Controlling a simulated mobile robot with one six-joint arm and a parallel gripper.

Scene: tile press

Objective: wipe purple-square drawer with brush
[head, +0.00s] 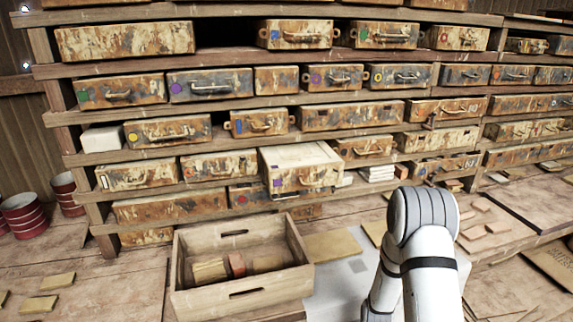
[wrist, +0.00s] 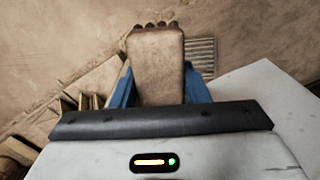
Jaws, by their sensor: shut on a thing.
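The purple-square drawer (head: 300,158) juts out from the lower middle of the shelf rack in the head view. Its front is rust-stained, with a small purple square at the left and a handle; its pale top is exposed. My gripper (wrist: 158,88) shows only in the wrist view, its two blue fingers shut on a brush (wrist: 158,60). The brush shows as a tan block with dark tufts at its far end. In the head view my arm stands at the lower right, and the gripper and brush are hidden.
An open wooden crate (head: 190,299) with several blocks or brushes stands on the floor before the rack (head: 75,160). Red drums (head: 24,216) stand at the left. Loose tiles (head: 484,229) lie at the right. The wrist view shows brown floor ahead.

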